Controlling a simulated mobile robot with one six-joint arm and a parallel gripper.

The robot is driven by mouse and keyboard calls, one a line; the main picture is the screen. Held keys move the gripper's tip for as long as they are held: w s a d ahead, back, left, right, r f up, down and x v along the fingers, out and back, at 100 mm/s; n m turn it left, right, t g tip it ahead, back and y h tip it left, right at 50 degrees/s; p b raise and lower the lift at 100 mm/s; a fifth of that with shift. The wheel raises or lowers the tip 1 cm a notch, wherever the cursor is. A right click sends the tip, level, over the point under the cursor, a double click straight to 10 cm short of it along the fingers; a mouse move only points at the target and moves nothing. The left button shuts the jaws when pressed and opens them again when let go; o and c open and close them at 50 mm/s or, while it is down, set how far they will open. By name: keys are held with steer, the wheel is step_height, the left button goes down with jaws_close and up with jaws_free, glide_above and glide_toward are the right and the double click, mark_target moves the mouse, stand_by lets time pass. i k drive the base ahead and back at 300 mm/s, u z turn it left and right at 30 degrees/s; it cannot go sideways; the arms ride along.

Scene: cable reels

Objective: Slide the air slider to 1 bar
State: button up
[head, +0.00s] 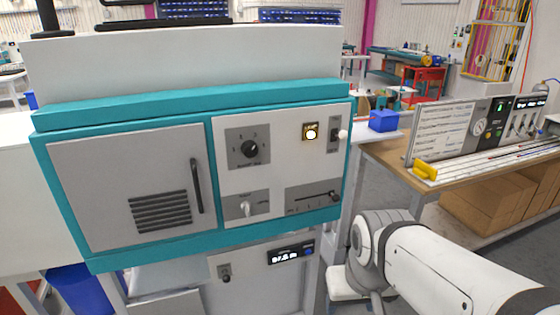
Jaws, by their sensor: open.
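The likely air slider is a dark grey plate (300,196) with a horizontal slot and small scale marks, low on the right of the white control panel (285,165). Its black knob (334,197) sits near the right end of the slot. The marks are too small to read, so I cannot tell the bar value. My arm shows at the lower right, in front of and to the right of the machine. My gripper is not visible.
A handled door (130,185) is left. A digital display (291,252) sits below. A wooden bench (395,160) stands right.

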mark_target(335, 197)
steer(key=z, duration=2.55)
steer(key=i, duration=0.85)
steer(key=u, duration=3.05)
